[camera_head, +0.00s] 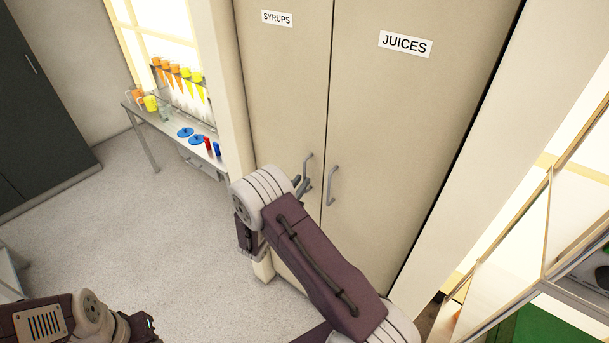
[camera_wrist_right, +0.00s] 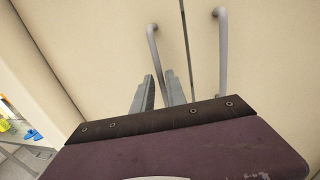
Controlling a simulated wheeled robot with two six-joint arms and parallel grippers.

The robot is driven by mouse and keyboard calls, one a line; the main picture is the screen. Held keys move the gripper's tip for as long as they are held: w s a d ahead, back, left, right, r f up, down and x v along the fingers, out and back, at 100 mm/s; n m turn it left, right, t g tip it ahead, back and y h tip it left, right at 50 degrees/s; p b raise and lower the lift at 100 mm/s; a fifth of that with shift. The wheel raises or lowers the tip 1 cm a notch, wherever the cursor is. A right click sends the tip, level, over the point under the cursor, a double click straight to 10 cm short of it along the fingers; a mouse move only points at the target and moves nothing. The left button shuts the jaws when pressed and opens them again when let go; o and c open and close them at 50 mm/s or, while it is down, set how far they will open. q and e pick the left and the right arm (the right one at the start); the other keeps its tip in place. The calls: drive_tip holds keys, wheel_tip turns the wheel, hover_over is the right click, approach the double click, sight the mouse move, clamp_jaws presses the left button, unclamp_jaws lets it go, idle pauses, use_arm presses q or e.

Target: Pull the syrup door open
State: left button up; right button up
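The beige syrup door (camera_head: 285,90) has a SYRUPS label and is closed, flush with the juices door (camera_head: 400,130). Its grey bar handle (camera_head: 308,163) is near its right edge; the handle also shows in the right wrist view (camera_wrist_right: 153,50). My right gripper (camera_head: 303,187) is at this handle. In the right wrist view its two fingers (camera_wrist_right: 159,80) stand a little apart, with the handle's lower part between them. Whether they press on it I cannot tell. My left gripper (camera_head: 145,326) is low at the left, partly cut off, its fingers unclear.
The juices door's handle (camera_head: 331,186) is close beside, on the right. A side table (camera_head: 150,118) with coloured funnels, blue discs and small bottles stands left of the cupboard. The grey floor (camera_head: 150,220) before it is clear. A glass-fronted case is at the right.

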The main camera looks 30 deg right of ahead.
sight(305, 177)
drive_tip(key=shift+x, duration=1.55)
clamp_jaws()
